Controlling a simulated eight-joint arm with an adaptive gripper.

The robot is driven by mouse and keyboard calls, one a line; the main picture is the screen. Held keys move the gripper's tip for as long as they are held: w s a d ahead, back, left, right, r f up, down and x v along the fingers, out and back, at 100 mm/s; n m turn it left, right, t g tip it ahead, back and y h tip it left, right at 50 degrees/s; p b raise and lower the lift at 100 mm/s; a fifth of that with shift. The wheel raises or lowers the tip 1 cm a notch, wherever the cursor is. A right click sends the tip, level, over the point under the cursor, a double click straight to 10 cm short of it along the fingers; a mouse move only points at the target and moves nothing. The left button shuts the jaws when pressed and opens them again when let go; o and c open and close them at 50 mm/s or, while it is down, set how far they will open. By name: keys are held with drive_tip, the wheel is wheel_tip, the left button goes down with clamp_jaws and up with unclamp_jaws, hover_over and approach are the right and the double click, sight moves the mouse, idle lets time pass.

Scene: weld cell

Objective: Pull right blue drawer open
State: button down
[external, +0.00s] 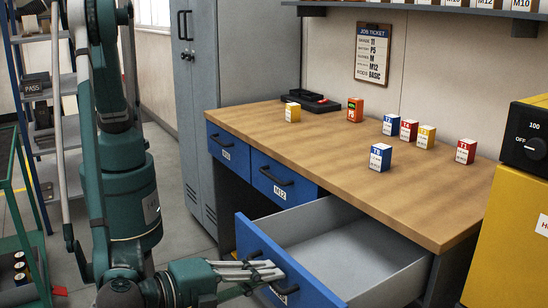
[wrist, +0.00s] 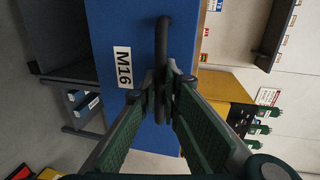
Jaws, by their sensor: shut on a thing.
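The right blue drawer (external: 258,242) stands pulled well out of the wooden workbench, and its grey inside (external: 345,245) looks empty. In the wrist view its blue front (wrist: 118,27) carries a label reading M16 and a dark bar handle (wrist: 162,38). My gripper (external: 275,271) is at the drawer front, shut on the handle. In the wrist view the fingertips (wrist: 164,80) close around the lower part of the handle. The gripper hides part of the handle and label in the external view.
Two other blue drawers, one labelled M12 (external: 280,182), are shut at left. Several small coloured boxes and a black tray (external: 312,101) stand on the bench top (external: 300,135). A yellow cabinet (external: 500,235) stands close on the right. A grey locker (external: 235,60) is behind.

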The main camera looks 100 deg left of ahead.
drive_tip(key=v, duration=0.2)
drive_tip(key=f+v, duration=0.1)
drive_tip(key=v, duration=0.2)
drive_tip(key=shift+s+d, duration=0.25)
drive_tip(key=shift+s, duration=0.05)
drive_tip(key=c, duration=2.8)
unclamp_jaws()
drive_tip(key=shift+d, duration=0.1)
drive_tip(key=v, duration=1.2)
